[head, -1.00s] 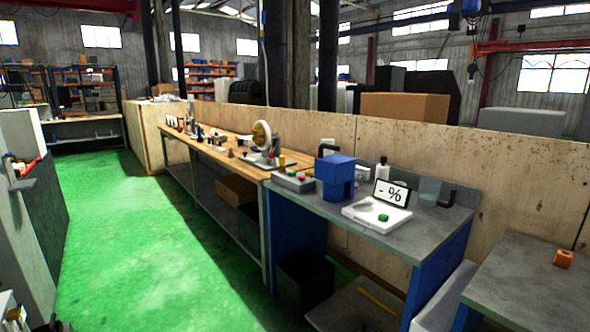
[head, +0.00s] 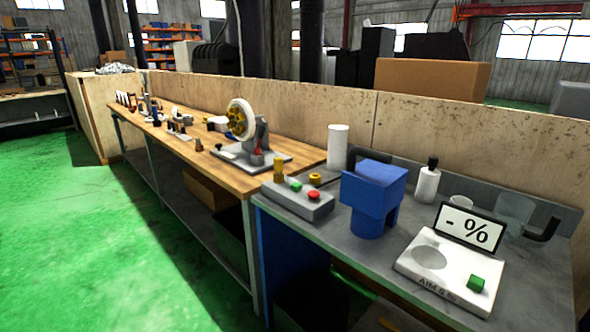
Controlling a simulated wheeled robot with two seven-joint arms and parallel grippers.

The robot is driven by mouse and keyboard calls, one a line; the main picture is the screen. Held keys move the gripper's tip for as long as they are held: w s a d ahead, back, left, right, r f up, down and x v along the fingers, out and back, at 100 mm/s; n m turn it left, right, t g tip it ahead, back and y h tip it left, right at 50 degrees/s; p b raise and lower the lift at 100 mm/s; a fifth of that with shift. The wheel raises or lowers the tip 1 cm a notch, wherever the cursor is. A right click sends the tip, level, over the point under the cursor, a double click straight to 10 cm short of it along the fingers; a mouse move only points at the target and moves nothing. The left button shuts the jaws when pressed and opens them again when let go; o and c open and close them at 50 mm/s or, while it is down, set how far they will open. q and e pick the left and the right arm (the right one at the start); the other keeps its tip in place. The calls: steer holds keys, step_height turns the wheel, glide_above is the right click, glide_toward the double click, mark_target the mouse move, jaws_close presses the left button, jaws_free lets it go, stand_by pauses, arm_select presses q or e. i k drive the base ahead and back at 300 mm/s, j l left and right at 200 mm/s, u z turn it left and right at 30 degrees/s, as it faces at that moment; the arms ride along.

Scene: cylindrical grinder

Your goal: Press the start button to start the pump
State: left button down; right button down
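A grey control box (head: 298,203) sits at the left end of the grey bench. On its top are a green button (head: 296,187), a red button (head: 314,195) and an upright yellow cylinder (head: 279,170). A second green button (head: 476,284) is on a white device (head: 455,272) whose display reads "- %". A blue machine (head: 372,198) stands between the control box and the white device. No label shows which button starts the pump. Neither of my grippers is in view.
The grey bench (head: 345,258) adjoins a wooden bench (head: 205,150) carrying a wheel-like device (head: 243,125) and several small parts. A white bottle (head: 427,184) and clear beakers stand behind. Green floor (head: 110,255) is open at left.

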mark_target(296, 186)
steer(key=i+j+z, duration=0.15)
steer(key=i+j, duration=0.5)
steer(key=i, duration=0.25)
steer(key=i+j+z, duration=0.15)
steer(key=i+j, duration=0.6)
steer(key=i, duration=0.1)
